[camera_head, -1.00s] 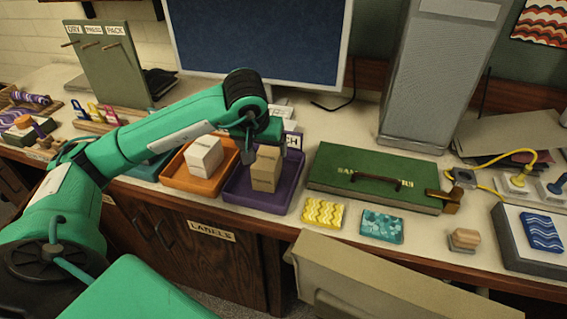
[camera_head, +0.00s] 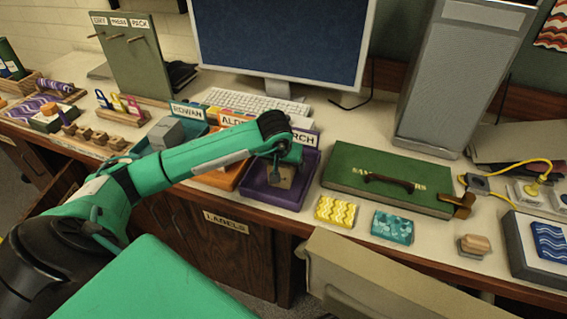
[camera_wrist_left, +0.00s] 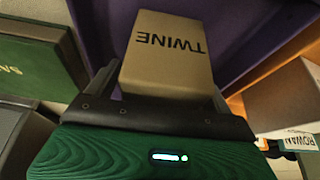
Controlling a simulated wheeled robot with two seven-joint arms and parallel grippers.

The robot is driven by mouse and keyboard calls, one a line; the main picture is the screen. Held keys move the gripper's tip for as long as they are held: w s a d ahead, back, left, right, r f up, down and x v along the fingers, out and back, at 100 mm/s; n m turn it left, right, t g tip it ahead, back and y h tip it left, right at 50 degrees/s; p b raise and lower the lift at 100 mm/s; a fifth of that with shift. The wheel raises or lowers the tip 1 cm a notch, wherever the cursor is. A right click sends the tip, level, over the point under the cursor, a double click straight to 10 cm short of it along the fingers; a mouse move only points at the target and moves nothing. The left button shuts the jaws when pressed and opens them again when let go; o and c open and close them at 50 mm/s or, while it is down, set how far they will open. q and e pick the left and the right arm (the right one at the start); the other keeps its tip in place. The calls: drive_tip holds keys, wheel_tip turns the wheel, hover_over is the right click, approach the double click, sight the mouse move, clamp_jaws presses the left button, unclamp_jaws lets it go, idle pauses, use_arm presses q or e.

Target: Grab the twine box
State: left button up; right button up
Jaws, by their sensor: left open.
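The tan twine box (camera_head: 284,178) stands in the purple tray (camera_head: 270,197), partly hidden by my left gripper in the head view. In the left wrist view the twine box (camera_wrist_left: 168,52), marked TWINE, sits between the two fingers of my left gripper (camera_wrist_left: 165,88). The jaws are open, with a finger at each side of the box's near end. I cannot tell whether either finger touches it. In the head view my left gripper (camera_head: 277,168) is just over the box. My right gripper is not in view.
A green case (camera_head: 390,180) lies to the right. A keyboard (camera_head: 255,102) and monitor (camera_head: 285,40) stand behind. Yellow and teal blocks lie in front.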

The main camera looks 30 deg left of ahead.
use_arm(q)
drive_tip(key=c, duration=1.2)
